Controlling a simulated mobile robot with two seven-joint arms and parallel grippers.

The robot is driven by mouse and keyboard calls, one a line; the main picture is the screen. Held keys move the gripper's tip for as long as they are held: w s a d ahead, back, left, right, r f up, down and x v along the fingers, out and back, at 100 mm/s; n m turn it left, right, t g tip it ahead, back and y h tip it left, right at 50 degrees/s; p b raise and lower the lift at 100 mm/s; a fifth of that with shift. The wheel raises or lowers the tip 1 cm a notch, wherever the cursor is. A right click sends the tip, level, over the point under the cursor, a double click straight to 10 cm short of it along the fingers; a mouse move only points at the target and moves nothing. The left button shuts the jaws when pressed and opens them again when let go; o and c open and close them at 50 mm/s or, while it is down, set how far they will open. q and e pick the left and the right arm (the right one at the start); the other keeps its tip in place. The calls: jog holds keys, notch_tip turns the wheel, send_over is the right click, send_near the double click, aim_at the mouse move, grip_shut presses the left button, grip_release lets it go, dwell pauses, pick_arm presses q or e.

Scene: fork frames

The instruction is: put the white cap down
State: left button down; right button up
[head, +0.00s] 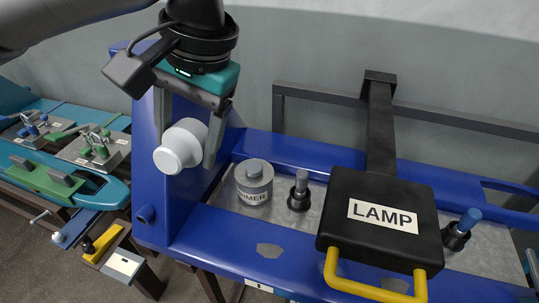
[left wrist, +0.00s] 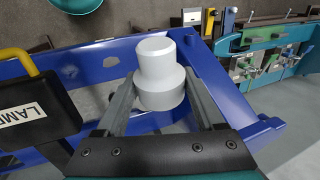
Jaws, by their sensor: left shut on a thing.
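The white cap (head: 180,147) is a stepped cylinder with a wide part and a narrower part. My left gripper (head: 187,145) is shut on it and holds it up at the left end of the blue frame (head: 165,215). In the head view the cap is tilted, its narrower end toward the camera. In the left wrist view the cap (left wrist: 158,75) sits between the two fingers of my left gripper (left wrist: 160,100). My right gripper is not in view.
A grey tin (head: 254,183) with a partly hidden label stands in the frame's tray, beside a dark post (head: 300,192). A black box marked LAMP (head: 380,215) with a yellow handle (head: 375,290) stands to the right. Workbenches with clamps (head: 95,150) are at far left.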

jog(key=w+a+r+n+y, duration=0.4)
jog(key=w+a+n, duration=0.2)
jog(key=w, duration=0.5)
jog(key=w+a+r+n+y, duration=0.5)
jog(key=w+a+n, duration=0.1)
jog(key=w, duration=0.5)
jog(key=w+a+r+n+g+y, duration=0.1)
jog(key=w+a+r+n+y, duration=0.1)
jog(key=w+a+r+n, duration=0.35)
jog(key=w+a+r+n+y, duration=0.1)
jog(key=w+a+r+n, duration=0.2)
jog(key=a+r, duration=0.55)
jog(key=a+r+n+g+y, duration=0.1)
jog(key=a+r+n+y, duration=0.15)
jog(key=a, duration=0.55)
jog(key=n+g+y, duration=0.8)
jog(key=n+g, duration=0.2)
send_near(177, 142)
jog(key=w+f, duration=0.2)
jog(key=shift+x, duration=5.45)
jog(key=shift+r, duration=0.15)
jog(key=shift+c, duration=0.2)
